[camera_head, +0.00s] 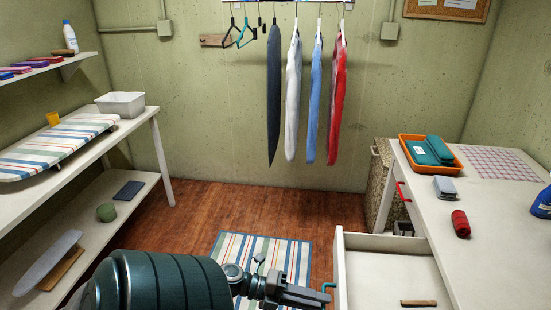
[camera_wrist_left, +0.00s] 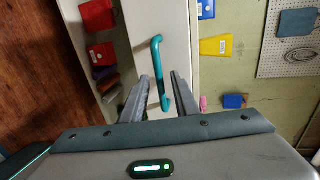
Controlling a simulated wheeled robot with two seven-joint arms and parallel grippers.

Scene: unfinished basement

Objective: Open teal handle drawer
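The drawer (camera_head: 340,262) at the lower right is pulled out, its inside showing in the head view. Its teal handle (camera_head: 328,287) is on the front, partly cut by the gripper. In the left wrist view the teal handle (camera_wrist_left: 156,62) is a long bar on a white front. My left gripper (camera_head: 318,297) is at the handle. In the left wrist view its two fingers (camera_wrist_left: 160,80) stand apart, one on each side of the handle's lower part, with gaps visible. My right gripper is not in view.
A small brown block (camera_head: 418,303) lies in the drawer. A red handle (camera_head: 403,191) is farther back on the white table (camera_head: 480,240), which holds an orange tray (camera_head: 408,150) and a red roll (camera_head: 460,223). A striped rug (camera_head: 290,255) covers the floor. Shelves (camera_head: 120,200) stand left.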

